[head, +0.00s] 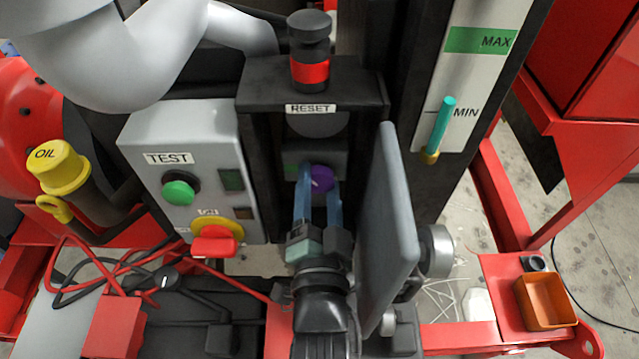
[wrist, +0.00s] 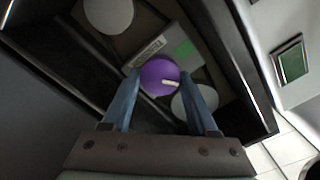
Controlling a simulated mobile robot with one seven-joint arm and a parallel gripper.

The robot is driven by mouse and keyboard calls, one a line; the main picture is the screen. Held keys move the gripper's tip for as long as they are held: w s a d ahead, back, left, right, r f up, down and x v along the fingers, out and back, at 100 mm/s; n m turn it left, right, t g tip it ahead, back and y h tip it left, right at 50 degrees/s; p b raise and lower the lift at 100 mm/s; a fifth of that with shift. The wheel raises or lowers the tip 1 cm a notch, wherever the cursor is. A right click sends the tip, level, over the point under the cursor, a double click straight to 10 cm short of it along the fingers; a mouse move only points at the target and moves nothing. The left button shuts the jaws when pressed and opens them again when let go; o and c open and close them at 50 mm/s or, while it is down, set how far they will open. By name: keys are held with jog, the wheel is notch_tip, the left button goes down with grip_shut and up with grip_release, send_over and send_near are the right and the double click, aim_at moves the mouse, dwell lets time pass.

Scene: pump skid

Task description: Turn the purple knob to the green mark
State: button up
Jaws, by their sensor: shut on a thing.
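The purple knob (head: 323,177) sits on a panel inside a dark recess under the RESET shelf. It also shows in the wrist view (wrist: 157,72), with a short white pointer line toward its right side, slightly downward. The green mark (wrist: 185,49) is on the plate at the knob's upper right in the wrist view, and the pointer is turned away from it. In the head view the green mark (head: 291,169) is left of the knob, partly behind a finger. My gripper (head: 319,189) reaches into the recess, its blue fingers shut on the knob from two sides.
A grey door panel (head: 392,200) stands open just right of my gripper. Left is a grey box (head: 185,130) with a green TEST button (head: 180,192) and a red switch (head: 215,243). A black and red RESET plunger (head: 310,60) stands above. The recess walls leave little side room.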

jog(key=n+p, duration=0.1)
jog(key=n, duration=0.4)
jog(key=shift+r+n, duration=0.1)
jog(key=shift+n, duration=0.2)
jog(key=shift+a+n+p, duration=0.1)
jog(key=shift+n+p, duration=0.75)
jog(key=shift+n, duration=1.65)
jog(key=o, duration=1.4)
jog(key=shift+c, duration=0.2)
